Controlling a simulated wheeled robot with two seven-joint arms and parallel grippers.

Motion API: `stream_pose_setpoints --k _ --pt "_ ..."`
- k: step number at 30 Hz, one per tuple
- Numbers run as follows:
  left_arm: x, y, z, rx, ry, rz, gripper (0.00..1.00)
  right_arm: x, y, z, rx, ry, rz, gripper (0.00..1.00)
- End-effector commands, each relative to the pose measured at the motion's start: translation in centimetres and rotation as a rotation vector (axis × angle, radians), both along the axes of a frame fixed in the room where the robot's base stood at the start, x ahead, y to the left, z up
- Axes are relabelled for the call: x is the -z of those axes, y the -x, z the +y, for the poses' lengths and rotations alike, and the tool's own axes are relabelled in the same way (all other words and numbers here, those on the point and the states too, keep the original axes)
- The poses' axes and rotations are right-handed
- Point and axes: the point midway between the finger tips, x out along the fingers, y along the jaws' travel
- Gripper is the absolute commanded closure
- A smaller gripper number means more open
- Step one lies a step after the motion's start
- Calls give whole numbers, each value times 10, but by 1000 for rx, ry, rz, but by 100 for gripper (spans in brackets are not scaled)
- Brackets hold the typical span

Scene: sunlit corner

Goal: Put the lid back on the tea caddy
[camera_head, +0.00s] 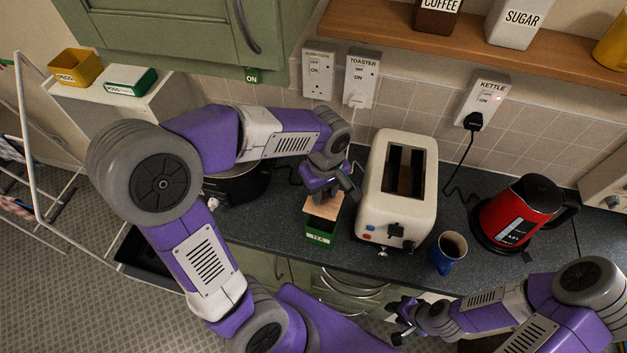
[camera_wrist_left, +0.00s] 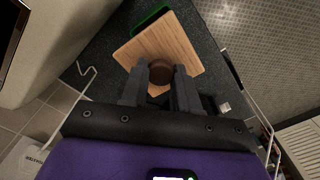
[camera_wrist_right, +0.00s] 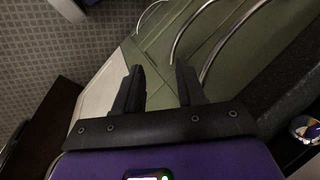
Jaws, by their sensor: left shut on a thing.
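The green tea caddy (camera_head: 320,237) stands on the dark worktop, left of the toaster. Its dark opening shows at the front. My left gripper (camera_head: 338,192) is shut on the brown knob of the square wooden lid (camera_head: 321,207). The lid is over the caddy's far part, set back from its front rim; I cannot tell whether they touch. In the left wrist view the lid (camera_wrist_left: 178,48) hides most of the caddy, and a green edge (camera_wrist_left: 150,20) sticks out past it. My right gripper (camera_head: 400,320) is open and empty, low in front of the cupboards.
The cream toaster (camera_head: 397,190) stands close to the right of the caddy. A blue mug (camera_head: 447,254) and a red kettle (camera_head: 517,213) are further right. A dark pot (camera_head: 237,185) is on the left behind my left arm. Worktop left of the caddy is clear.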

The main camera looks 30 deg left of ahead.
Motion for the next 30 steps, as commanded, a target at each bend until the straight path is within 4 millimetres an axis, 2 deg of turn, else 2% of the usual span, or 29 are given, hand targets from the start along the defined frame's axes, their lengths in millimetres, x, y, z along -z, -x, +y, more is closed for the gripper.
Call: stream_pose_setpoints --k 8,22,30 --pt "14 1 -1 1 -1 0 100 12 0 0 0 0 0 61" --pt "58 1 -1 1 -1 0 100 49 0 0 0 0 0 61" --pt "66 1 -1 1 -1 -1 100 55 0 0 0 0 0 61"
